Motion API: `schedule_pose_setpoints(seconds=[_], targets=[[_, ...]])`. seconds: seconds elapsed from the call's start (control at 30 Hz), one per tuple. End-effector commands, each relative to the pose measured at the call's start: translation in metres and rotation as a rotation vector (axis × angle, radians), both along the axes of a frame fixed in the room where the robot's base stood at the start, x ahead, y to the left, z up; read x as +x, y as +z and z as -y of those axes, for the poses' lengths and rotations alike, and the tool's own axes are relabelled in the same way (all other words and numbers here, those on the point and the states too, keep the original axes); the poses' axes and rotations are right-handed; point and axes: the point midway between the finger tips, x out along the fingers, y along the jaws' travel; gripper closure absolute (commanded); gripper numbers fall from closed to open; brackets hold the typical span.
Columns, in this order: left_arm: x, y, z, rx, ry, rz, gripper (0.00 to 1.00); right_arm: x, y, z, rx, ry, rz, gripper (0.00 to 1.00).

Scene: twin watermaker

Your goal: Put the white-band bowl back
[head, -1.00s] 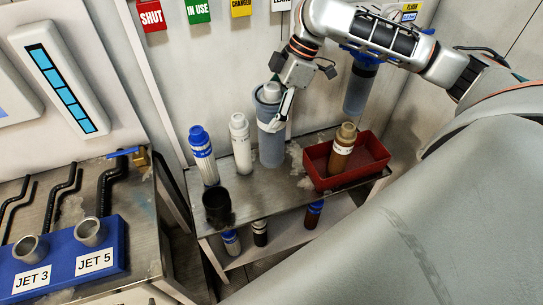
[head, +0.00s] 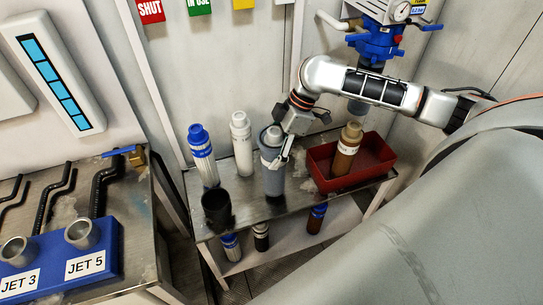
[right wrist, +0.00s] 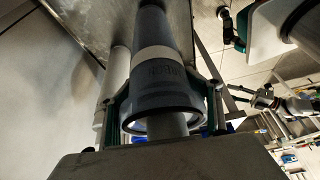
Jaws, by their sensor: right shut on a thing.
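The white-band bowl is a tall grey-blue cylinder (head: 273,182) with a pale band and a white-grey cartridge in its mouth. It is upright over the middle of the metal bench; I cannot tell whether its base touches the top. My right gripper (head: 277,155) is shut on its upper part from the right and above. In the right wrist view the bowl (right wrist: 158,82) runs between the two fingers (right wrist: 165,112). My left gripper is not in view.
On the bench (head: 250,212) stand a blue-capped bottle (head: 203,160), a white cylinder (head: 242,145) and a black cup (head: 217,210), left of the bowl. A red tray (head: 375,165) holding a brown bottle (head: 346,150) is close on the right. Small bottles stand on the lower shelf (head: 285,236).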

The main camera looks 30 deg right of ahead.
Motion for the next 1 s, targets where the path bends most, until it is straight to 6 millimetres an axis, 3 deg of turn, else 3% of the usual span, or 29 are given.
schedule_pose_setpoints(seconds=[0.1, 0.5, 0.53, 0.6, 1.0], targets=[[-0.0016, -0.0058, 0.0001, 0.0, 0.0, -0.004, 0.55, 0.0002, -0.0146, -0.0008, 0.003, -0.002, 0.0, 0.88], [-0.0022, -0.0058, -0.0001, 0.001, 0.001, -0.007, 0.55, 0.0006, -0.0169, -0.0004, 0.002, -0.001, 0.003, 0.88], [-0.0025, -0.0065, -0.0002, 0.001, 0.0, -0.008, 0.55, -0.0002, -0.0185, 0.0001, 0.0, 0.0, 0.0, 0.35], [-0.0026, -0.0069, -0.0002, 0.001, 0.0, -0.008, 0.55, -0.0003, -0.0187, 0.0, 0.0, 0.0, 0.0, 0.19], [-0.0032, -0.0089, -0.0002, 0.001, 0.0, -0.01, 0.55, -0.0001, -0.0159, 0.0001, 0.0, 0.0, 0.0, 0.19]])
